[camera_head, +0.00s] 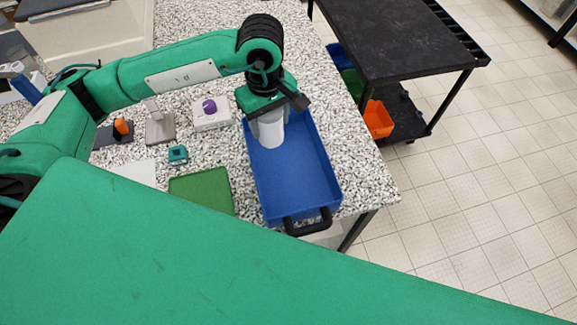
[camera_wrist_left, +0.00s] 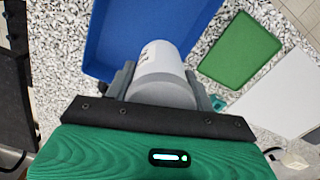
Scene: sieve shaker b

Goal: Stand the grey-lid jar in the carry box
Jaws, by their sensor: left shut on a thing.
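My left gripper (camera_head: 268,108) is shut on a white jar (camera_head: 271,131) with a grey lid. In the left wrist view the jar (camera_wrist_left: 157,62) sits between the two fingers (camera_wrist_left: 163,90), its grey lid (camera_wrist_left: 163,93) towards the gripper. The blue carry box (camera_head: 303,180) lies on the speckled worktop, with a black handle at its near end. The jar is over the far left part of the box; I cannot tell whether it touches the floor. The box also shows in the left wrist view (camera_wrist_left: 115,35). My right gripper is not in view.
A green mat (camera_head: 201,190) and a small teal item (camera_head: 178,154) lie left of the box. A white device with a purple knob (camera_head: 209,106) and a grey device (camera_head: 159,127) stand farther back. A black cart (camera_head: 400,40) stands beyond the worktop's right edge.

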